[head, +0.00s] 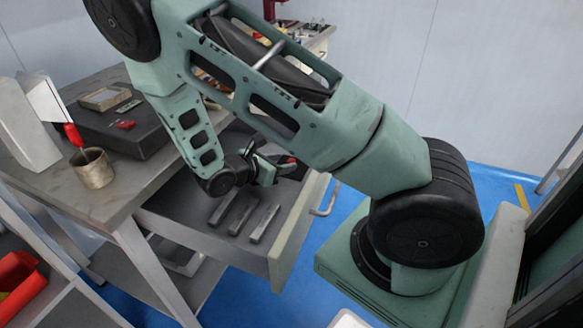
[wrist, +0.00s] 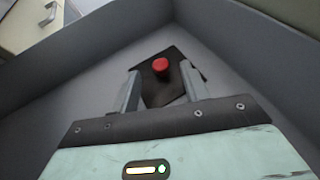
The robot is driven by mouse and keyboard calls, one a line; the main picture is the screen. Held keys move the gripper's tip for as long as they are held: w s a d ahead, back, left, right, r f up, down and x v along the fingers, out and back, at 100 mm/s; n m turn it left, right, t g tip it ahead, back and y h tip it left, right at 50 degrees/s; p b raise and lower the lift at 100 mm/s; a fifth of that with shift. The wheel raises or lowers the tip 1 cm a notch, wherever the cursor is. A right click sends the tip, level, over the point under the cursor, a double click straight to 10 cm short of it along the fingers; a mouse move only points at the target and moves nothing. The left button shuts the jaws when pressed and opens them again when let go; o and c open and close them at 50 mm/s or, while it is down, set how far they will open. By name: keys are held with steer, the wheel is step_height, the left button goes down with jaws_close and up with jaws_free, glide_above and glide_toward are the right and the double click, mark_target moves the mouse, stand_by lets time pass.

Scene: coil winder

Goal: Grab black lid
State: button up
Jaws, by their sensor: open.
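The black lid (wrist: 176,82) lies flat on the grey floor of the open drawer (wrist: 65,105) in the wrist view, near a corner. A round red knob (wrist: 160,65) stands on it. My gripper (wrist: 160,83) is open, its two grey fingers on either side of the lid in the picture, with the knob showing between and just beyond the tips. I cannot tell whether the fingers touch it. In the head view my gripper (head: 277,166) is over the pulled-out drawer (head: 292,232) and mostly hides the lid.
Several grey metal bars (head: 239,212) lie in the drawer near my gripper. The drawer walls rise close around it. Above is the workbench (head: 118,205) with a metal cup (head: 92,168) holding a red-handled tool and a dark block (head: 110,130). Blue floor is open to the right.

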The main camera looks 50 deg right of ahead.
mark_target(289, 162)
steer(key=shift+x, duration=1.55)
steer(key=shift+a, duration=0.1)
jaws_close()
